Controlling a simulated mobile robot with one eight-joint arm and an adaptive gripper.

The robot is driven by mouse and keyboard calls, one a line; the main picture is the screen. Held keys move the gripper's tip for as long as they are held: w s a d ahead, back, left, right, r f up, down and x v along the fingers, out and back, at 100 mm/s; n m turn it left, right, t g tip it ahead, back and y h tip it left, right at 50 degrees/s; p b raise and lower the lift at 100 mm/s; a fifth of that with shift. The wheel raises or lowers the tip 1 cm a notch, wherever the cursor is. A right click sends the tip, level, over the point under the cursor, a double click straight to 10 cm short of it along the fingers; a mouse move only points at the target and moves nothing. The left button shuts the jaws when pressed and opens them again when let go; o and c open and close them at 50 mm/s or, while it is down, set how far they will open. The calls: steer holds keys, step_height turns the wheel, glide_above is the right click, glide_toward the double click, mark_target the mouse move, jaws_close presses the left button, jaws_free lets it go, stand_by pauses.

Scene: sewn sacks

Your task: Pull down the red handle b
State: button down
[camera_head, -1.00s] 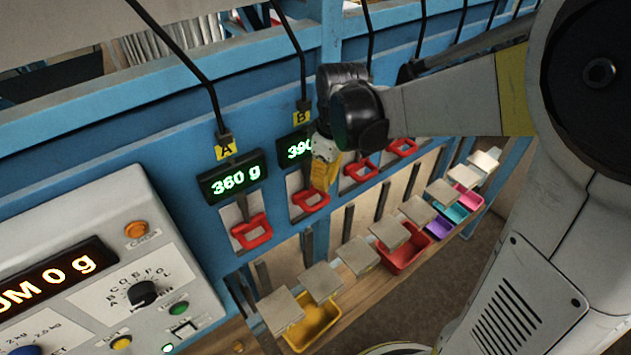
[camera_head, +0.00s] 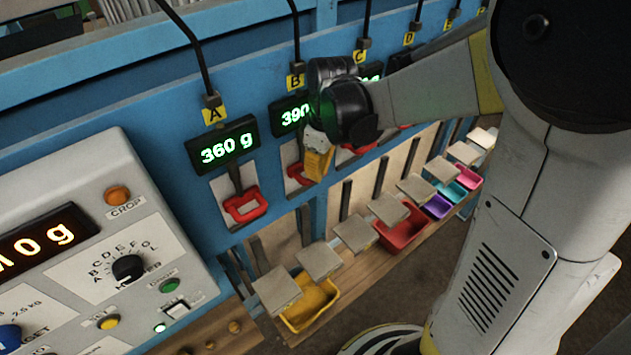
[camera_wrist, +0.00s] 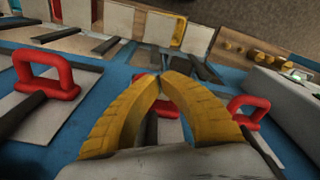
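Red handle b (camera_head: 297,176) is a red loop on a dark lever, in the panel slot under the label B (camera_head: 295,81) and a green display. It sits level with the neighbouring handle A. My gripper (camera_head: 319,167) has yellow fingers and is just right of handle b, overlapping it in the head view. In the wrist view, the fingertips (camera_wrist: 163,80) of my gripper nearly meet in front of handle b (camera_wrist: 168,109), which is mostly hidden behind them. The fingers look shut; I see no clear grip on the loop.
Red handle A (camera_head: 245,206) is left of handle b; another red handle (camera_wrist: 45,75) is on its other side. Grey plates and coloured bins, including a yellow bin (camera_head: 312,311), stand below. A grey control box (camera_head: 150,245) is at lower left. Black cables hang above.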

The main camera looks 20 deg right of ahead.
stand_by(0.3)
step_height(320, 180, down, 5)
steer(key=b, duration=0.5)
steer(key=s+d+r, duration=0.1)
steer(key=r, duration=0.5)
steer(key=s+d+r+p, duration=0.1)
steer(key=s+d+r, duration=0.1)
steer(key=r, duration=0.5)
steer(key=shift+s, duration=0.1)
stand_by(0.7)
